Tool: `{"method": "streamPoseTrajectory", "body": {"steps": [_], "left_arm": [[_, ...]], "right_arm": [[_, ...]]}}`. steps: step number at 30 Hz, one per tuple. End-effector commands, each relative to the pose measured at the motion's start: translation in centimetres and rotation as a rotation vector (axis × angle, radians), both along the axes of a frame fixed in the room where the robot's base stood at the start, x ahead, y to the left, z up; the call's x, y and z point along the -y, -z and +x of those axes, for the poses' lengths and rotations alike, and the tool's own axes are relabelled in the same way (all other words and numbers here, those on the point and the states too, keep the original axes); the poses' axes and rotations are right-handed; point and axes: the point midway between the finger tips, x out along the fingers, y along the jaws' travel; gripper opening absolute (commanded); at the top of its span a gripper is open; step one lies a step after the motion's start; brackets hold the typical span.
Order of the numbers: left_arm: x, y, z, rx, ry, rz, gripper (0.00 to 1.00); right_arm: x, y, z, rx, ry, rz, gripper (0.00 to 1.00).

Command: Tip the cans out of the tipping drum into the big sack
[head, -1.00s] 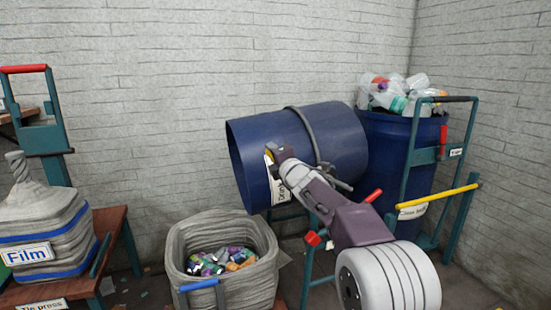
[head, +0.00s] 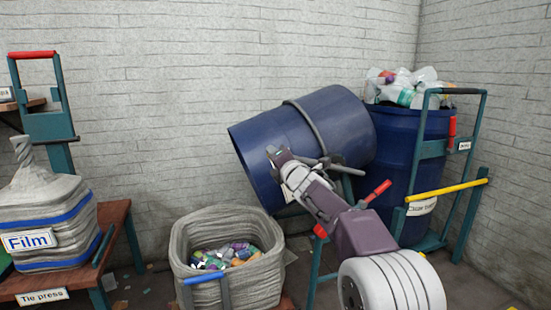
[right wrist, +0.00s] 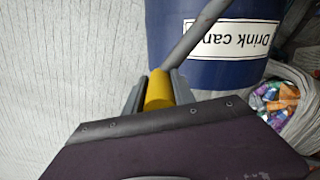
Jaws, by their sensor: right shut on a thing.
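The blue tipping drum (head: 335,125) is tilted on its stand, its open mouth facing down and left. Its inside is dark and I see no cans in it. The big grey sack (head: 190,235) stands open below and left of the mouth, with several crumpled colourful cans (head: 225,257) inside. My right gripper (head: 277,155) is at the drum's near side. In the right wrist view its fingers are shut on a yellow handle (right wrist: 158,92), beside the drum (right wrist: 210,70) with its upside-down "Drink can" label. The sack also shows there (right wrist: 306,125). My left gripper is not in view.
A blue barrel (head: 400,160) full of clear bottles stands behind right, beside a green frame with a yellow bar (head: 440,192). A red-tipped lever (head: 378,190) is near my right arm. A "Film" bale (head: 45,230) sits on a wooden bench (head: 115,222) at left.

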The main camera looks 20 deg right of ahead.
Motion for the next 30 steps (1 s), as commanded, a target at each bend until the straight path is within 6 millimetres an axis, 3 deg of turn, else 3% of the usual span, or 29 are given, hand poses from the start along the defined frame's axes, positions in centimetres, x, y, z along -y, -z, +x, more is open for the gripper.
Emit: {"method": "streamPoseTrajectory", "body": {"steps": [8, 9, 10, 11, 22, 30], "left_arm": [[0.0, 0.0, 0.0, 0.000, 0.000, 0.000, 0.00], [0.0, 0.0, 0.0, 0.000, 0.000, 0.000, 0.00], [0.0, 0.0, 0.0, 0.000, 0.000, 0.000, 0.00], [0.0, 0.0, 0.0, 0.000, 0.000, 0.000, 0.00], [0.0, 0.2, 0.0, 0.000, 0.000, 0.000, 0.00], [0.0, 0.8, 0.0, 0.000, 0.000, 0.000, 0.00]], "right_arm": [[0.0, 0.3, 0.0, -0.006, 0.000, 0.000, 0.00], [0.0, 0.3, 0.0, -0.006, 0.000, 0.000, 0.42], [0.0, 0.3, 0.0, -0.006, 0.000, 0.000, 0.50], [0.0, 0.2, 0.0, -0.004, 0.000, 0.000, 0.52], [0.1, 0.1, -0.6, 0.001, 0.001, 0.000, 0.52], [0.2, 0.0, -5.7, -0.002, 0.001, 0.000, 0.52]]}}
